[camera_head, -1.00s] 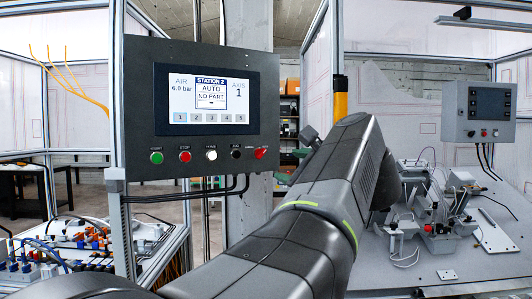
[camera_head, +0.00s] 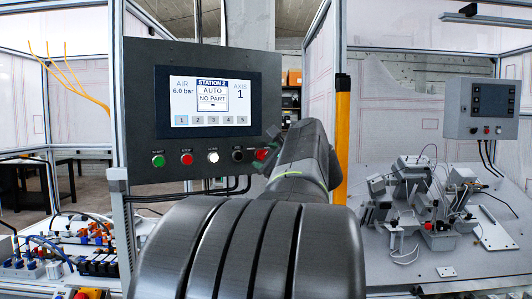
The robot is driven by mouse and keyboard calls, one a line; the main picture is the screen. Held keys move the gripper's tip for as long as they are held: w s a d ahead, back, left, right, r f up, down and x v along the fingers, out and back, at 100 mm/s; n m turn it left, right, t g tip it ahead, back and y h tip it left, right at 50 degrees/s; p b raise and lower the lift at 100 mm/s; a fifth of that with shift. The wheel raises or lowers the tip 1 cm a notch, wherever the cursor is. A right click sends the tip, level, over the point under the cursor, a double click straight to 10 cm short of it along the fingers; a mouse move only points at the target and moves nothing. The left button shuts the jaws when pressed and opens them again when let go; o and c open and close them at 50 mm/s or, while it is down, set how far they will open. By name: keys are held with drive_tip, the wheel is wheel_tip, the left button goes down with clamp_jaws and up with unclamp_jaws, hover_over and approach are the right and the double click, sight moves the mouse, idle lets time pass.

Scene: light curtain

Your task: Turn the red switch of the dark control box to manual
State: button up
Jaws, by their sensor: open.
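The dark control box (camera_head: 140,100) stands at the left centre on a metal post. The red switch (camera_head: 261,155) is the rightmost control in the row under the screen. Its knob angle is hard to make out at this size. My gripper (camera_head: 271,146) is open at the box's lower right corner, right beside the red switch. Most of it is hidden behind my arm, and I cannot tell whether a finger touches the switch.
Green (camera_head: 158,160), red (camera_head: 186,159), white (camera_head: 213,157) and black (camera_head: 237,155) controls sit left of the switch. A yellow post (camera_head: 342,135) stands right of my arm. A grey box (camera_head: 480,108) and a bench with fixtures (camera_head: 480,260) are at the right.

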drive_tip(key=shift+w+a, duration=0.3)
drive_tip(key=shift+w, duration=0.15)
drive_tip(key=c, duration=1)
